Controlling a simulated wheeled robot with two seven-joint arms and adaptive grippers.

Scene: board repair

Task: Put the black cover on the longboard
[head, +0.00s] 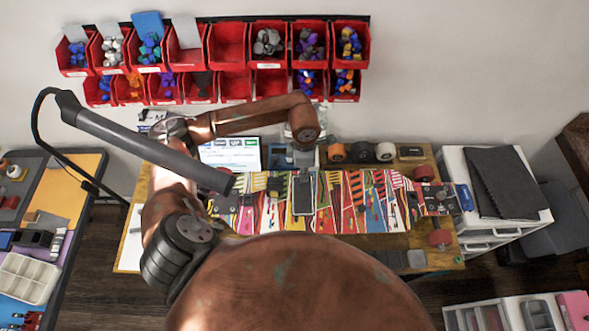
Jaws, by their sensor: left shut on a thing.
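The longboard (345,205) lies across the workbench, with a colourful striped pattern facing up. The black cover (303,196) is a dark rectangular piece over the left-middle part of the board. My left gripper (303,172) is above the board's far edge, shut on the black cover's far end. I cannot tell whether the cover touches the board or hangs just above it. My right gripper is not in view.
Several wheels (361,152) stand along the bench's back edge. A bright screen (231,153) stands at back left. Red bins (228,46) hang on the wall. A white cabinet (525,217) with black sheets (508,182) stands right. A lamp arm (150,143) crosses the left side.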

